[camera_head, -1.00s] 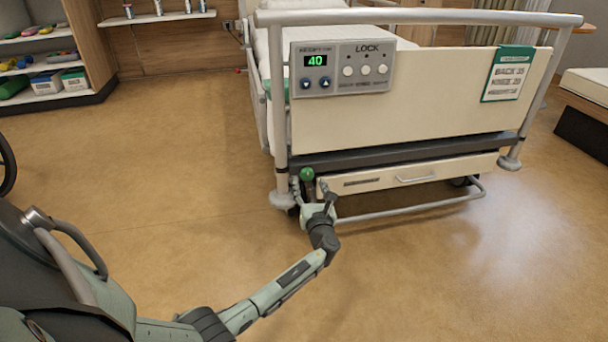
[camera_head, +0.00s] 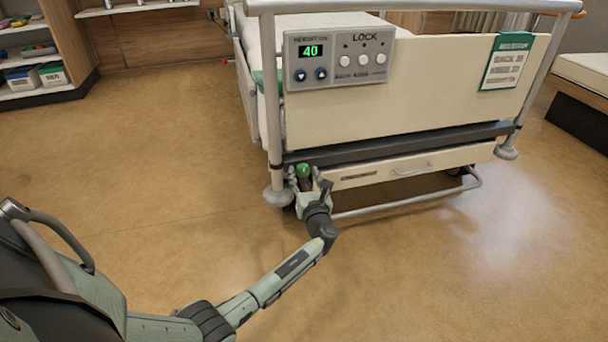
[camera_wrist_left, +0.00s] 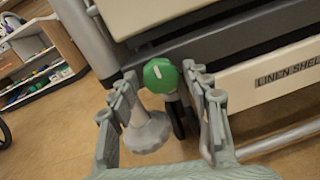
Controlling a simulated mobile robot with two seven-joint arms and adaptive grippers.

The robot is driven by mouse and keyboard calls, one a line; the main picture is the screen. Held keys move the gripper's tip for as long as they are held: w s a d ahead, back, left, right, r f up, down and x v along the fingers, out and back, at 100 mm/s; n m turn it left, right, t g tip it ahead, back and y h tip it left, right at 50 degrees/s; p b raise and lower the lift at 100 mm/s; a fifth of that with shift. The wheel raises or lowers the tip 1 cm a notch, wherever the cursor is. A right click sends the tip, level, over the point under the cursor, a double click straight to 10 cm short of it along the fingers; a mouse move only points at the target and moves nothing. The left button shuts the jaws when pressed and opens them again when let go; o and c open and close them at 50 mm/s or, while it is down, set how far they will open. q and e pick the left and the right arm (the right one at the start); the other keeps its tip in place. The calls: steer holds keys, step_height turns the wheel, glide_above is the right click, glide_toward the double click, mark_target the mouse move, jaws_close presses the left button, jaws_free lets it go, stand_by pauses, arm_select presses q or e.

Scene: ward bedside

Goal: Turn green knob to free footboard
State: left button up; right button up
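The green knob (camera_head: 303,170) sits low at the left corner of the bed's footboard (camera_head: 410,95). It also shows in the left wrist view (camera_wrist_left: 160,75), round with a short white mark on its face. My left gripper (camera_head: 307,178) is open, with one finger on each side of the knob. In the left wrist view my left gripper (camera_wrist_left: 160,100) shows a gap between its fingers and the knob, most clearly on the left; I cannot tell whether the right finger touches it. My right gripper is not in view.
A control panel (camera_head: 338,60) reading 40 is on the footboard. A linen shelf drawer (camera_head: 400,170) and a low metal rail (camera_head: 410,203) lie right of the knob. A bed post foot (camera_head: 277,196) stands just left. Open floor (camera_head: 150,190) spreads to the left.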

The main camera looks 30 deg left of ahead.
arm_select(q)
steer(key=c, duration=0.8)
steer(key=shift+n, duration=0.4)
steer(key=shift+c, duration=0.2)
steer(key=n, duration=0.3)
steer(key=shift+n, duration=0.4)
steer(key=n, duration=0.4)
steer(key=shift+n+y, duration=0.3)
steer(key=shift+n, duration=0.1)
steer(key=n, duration=0.4)
steer(key=shift+w+n+y, duration=0.1)
steer(key=shift+n+y, duration=0.2)
steer(key=shift+n, duration=0.1)
steer(key=n, duration=0.3)
steer(key=shift+n, duration=0.7)
steer(key=shift+n+g+y, duration=0.3)
